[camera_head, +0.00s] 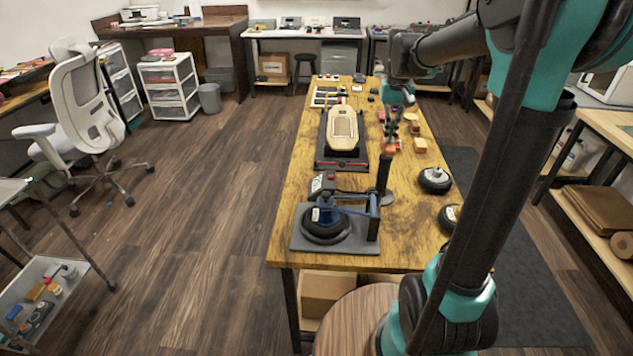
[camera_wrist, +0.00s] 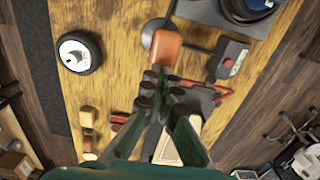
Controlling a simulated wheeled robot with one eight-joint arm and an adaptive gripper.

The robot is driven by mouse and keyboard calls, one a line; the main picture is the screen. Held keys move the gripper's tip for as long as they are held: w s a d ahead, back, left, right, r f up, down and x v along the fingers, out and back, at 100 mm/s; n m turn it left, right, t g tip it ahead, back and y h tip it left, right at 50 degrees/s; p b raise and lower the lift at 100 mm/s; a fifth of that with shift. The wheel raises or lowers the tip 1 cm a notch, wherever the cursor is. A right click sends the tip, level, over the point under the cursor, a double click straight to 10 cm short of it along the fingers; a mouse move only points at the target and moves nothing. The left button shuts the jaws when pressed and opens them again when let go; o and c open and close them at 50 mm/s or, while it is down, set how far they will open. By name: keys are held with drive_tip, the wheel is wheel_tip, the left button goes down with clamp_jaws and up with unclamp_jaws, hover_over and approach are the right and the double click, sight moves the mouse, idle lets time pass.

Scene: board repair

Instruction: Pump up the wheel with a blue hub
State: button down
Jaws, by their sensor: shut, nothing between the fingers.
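A wheel (camera_head: 318,229) lies flat on a grey plate (camera_head: 362,243) at the table's near left, beside a blue frame (camera_head: 358,213). Its hub colour is hard to make out. A dark wheel with blue on it (camera_wrist: 254,5) shows cut off at the top of the wrist view. My gripper (camera_head: 390,138) is over the middle of the table, fingers down. In the wrist view its fingertips (camera_wrist: 155,85) are shut and empty, close to a brown-orange handle (camera_wrist: 168,47). Whether they touch it cannot be told. A dark box with a red button (camera_wrist: 230,60) is beside it.
Two other wheels, one (camera_head: 435,180) with a pale hub and one (camera_head: 449,217) partly behind my arm, lie at the table's right edge. A skateboard deck (camera_head: 342,130) sits on a dark stand behind the plate. Small blocks (camera_head: 420,145) lie right of the gripper.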

drive_tip(key=shift+f, duration=0.85)
drive_tip(key=shift+r, duration=3.9)
